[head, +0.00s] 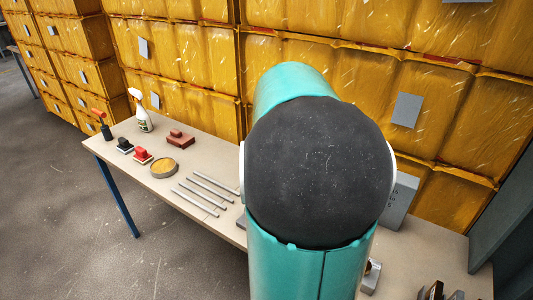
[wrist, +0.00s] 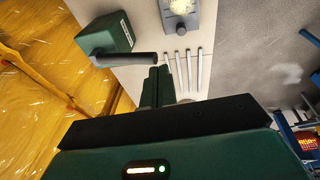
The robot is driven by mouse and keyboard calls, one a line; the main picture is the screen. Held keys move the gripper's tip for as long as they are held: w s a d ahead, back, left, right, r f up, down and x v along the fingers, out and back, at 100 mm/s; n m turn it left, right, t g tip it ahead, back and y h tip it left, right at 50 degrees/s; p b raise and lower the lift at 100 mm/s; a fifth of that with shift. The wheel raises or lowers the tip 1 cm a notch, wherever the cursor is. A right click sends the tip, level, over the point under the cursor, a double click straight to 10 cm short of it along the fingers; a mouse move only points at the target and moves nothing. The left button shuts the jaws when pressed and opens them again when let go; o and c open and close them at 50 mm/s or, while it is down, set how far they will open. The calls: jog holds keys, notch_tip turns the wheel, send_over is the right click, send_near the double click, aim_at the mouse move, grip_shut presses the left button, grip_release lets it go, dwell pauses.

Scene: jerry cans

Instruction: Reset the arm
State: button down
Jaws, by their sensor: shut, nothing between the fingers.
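My arm fills the middle of the head view, teal with a large black joint cap, and hides part of the table (head: 225,172) behind it. My gripper does not show in the head view. In the wrist view my gripper (wrist: 160,70) shows two dark green fingers close together, shut and empty. The fingers point toward the table with several thin metal rods (wrist: 184,66), which look just past the fingertips. The same rods lie on the table in the head view (head: 203,193). I cannot tell the gripper's height above the table.
On the table stand a spray bottle (head: 143,115), a red-brown block (head: 180,139), small red-topped items (head: 142,155) and a round dish (head: 164,168). A dark green box (wrist: 105,38) is left of the fingers. Yellow wrapped stacks (head: 180,48) line the back.

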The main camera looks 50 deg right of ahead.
dwell(0.3)
jog(key=w+a+r, duration=0.2)
jog(key=a+r, duration=0.1)
jog(key=a, duration=0.8)
jog(key=s+a+t, duration=0.1)
jog(key=s+a, duration=0.3)
jog(key=a, duration=0.8)
jog(key=s+a+m+t+y, duration=0.1)
jog(key=s+a, duration=0.3)
jog(key=a, duration=0.9)
jog(key=shift+s+f+t, duration=0.2)
jog(key=shift+f+t, duration=0.15)
jog(key=shift+t, duration=0.25)
jog(key=shift+d, duration=0.15)
